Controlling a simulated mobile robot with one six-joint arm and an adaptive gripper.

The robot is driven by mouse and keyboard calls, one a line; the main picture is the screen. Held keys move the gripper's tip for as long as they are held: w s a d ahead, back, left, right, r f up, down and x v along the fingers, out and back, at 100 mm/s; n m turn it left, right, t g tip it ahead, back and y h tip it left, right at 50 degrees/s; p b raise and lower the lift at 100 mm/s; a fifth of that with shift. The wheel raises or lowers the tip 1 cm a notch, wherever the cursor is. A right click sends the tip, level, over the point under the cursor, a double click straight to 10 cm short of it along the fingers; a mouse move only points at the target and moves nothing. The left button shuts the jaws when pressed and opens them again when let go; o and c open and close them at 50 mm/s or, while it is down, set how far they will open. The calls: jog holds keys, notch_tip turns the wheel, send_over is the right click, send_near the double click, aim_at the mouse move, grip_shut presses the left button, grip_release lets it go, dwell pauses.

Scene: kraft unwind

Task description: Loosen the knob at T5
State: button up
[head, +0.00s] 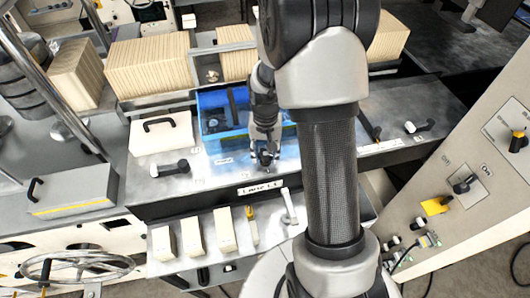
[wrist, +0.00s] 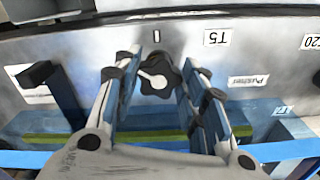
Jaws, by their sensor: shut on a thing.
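The knob (wrist: 154,76) is a black star-shaped knob with a pale mark on its face, on a grey metal panel in the wrist view. A white label reading T5 (wrist: 217,37) is on the panel just right of it, shown upside down. My gripper (wrist: 161,68) has one finger on each side of the knob and is shut on it. In the head view my gripper (head: 265,156) is low over the front of the grey bench, by the blue tray. The knob cannot be made out there.
The blue tray (head: 213,138) lies behind my gripper in the head view. A black lever (head: 170,168) is to its left. Wooden-looking stacks (head: 150,67) stand at the back. A control panel with switches (head: 466,184) is at the right.

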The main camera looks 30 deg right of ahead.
jog(key=n, duration=0.5)
jog(key=shift+s+f+n+b, duration=0.3)
jog(key=n, duration=0.5)
jog(key=shift+d+n, duration=0.2)
jog(key=shift+n, duration=0.1)
jog(key=o, duration=0.8)
jog(key=shift+d, duration=0.1)
jog(key=o, duration=0.3)
jog(key=shift+w+r, duration=0.15)
jog(key=shift+w, duration=0.1)
